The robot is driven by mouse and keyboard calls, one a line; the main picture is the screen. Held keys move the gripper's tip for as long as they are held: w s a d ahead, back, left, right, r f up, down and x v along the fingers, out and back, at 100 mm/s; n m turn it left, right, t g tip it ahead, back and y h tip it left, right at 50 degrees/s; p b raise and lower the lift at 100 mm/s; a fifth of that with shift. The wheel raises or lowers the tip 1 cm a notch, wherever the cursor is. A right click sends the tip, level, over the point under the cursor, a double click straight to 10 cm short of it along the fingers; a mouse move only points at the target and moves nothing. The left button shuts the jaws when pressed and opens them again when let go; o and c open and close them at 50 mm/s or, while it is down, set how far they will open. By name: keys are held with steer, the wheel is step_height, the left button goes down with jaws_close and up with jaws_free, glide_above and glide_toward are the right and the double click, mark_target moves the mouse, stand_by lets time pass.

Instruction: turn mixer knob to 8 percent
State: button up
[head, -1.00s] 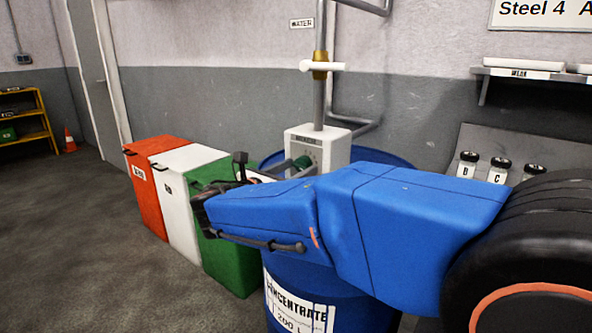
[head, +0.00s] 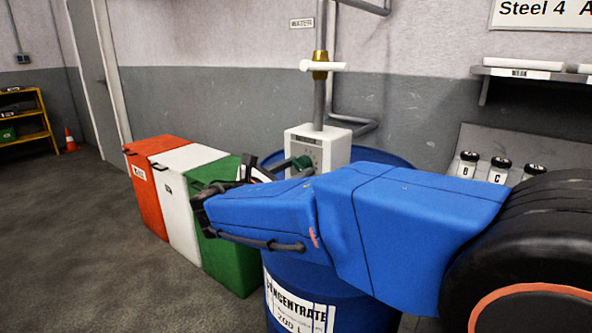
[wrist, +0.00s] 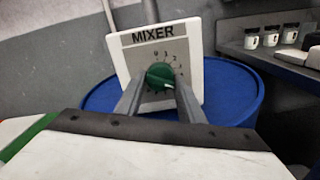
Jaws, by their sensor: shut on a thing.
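The mixer box (wrist: 196,50) is white with a "MIXER" label and a grey number scale; it also shows in the head view (head: 331,150). Its round green knob (wrist: 160,74) is on the front face, over the scale. My gripper (wrist: 161,80) has one finger on each side of the knob and is shut on it. The first numbers show above the knob; those to the right are small and partly covered. I cannot read the knob's pointer position. In the head view the green knob (head: 303,163) shows just above my arm, which covers most of the gripper.
The mixer stands over a blue concentrate drum (head: 292,300), with a vertical pipe and a white-handled water valve (head: 320,66) above. Red (head: 146,205), white (head: 180,225) and green (head: 232,262) bins stand left of the drum. Jars (head: 467,165) stand to the right. The floor at left is clear.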

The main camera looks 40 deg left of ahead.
steer(key=m, duration=0.4)
steer(key=shift+m, duration=0.4)
steer(key=m, duration=0.3)
steer(key=shift+m, duration=0.3)
steer(key=m, duration=0.4)
steer(key=shift+m, duration=1.8)
steer(key=o, duration=1)
steer(key=shift+r, duration=0.1)
steer(key=s, duration=1.7)
steer(key=shift+s, duration=0.25)
